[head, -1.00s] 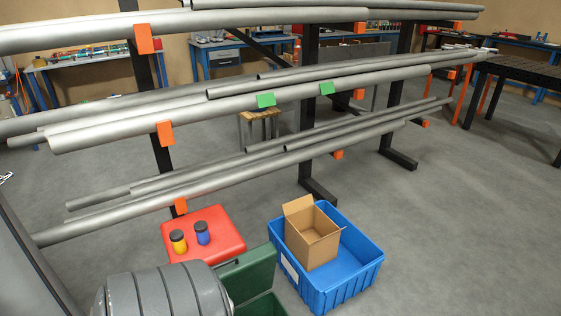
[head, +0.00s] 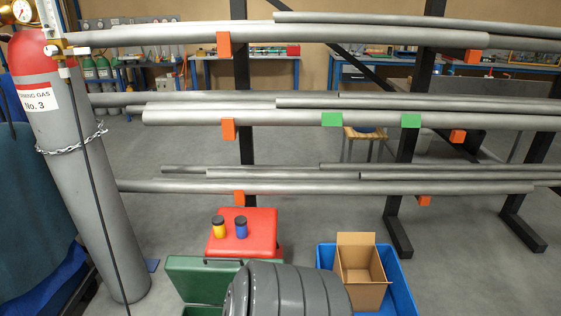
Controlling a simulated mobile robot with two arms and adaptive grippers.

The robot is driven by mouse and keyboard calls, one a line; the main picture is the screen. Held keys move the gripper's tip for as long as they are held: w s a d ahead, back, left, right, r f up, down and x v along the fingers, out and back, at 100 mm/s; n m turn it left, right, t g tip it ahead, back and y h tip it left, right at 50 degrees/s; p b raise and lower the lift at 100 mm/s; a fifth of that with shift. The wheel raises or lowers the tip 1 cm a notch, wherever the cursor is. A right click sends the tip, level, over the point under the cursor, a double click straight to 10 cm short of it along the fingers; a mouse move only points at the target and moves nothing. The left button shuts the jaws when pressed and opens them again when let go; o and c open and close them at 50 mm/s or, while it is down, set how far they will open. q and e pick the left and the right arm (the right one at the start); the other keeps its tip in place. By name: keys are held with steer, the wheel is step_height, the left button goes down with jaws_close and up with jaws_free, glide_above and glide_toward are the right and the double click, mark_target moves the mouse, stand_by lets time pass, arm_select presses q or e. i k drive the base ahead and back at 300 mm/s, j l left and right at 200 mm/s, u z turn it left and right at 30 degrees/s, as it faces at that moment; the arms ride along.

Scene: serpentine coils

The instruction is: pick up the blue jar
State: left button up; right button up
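The blue jar (head: 241,228) stands upright with a dark lid on a red stool-like top (head: 262,231), low and left of the middle in the head view. A yellow jar (head: 218,228) with a dark lid stands just left of it, with a small gap between them. Neither of my grippers is in view, and nothing touches the blue jar.
A pipe rack (head: 300,188) runs behind the red top. A green case (head: 200,281) and a grey ribbed rounded object (head: 290,290) are in front. A blue crate (head: 401,292) with a cardboard box (head: 362,270) is right. A gas cylinder (head: 82,180) stands left.

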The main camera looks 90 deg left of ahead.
mark_target(240, 221)
steer(key=i+u, duration=0.2)
steer(key=u, duration=0.2)
steer(key=i+u, duration=0.2)
steer(key=u, duration=0.25)
steer(key=i+l+u, duration=0.1)
steer(key=u, duration=0.3)
steer(key=i+l+u, duration=0.2)
steer(key=u, duration=0.25)
steer(key=i+l+u, duration=0.2)
steer(key=u, duration=0.2)
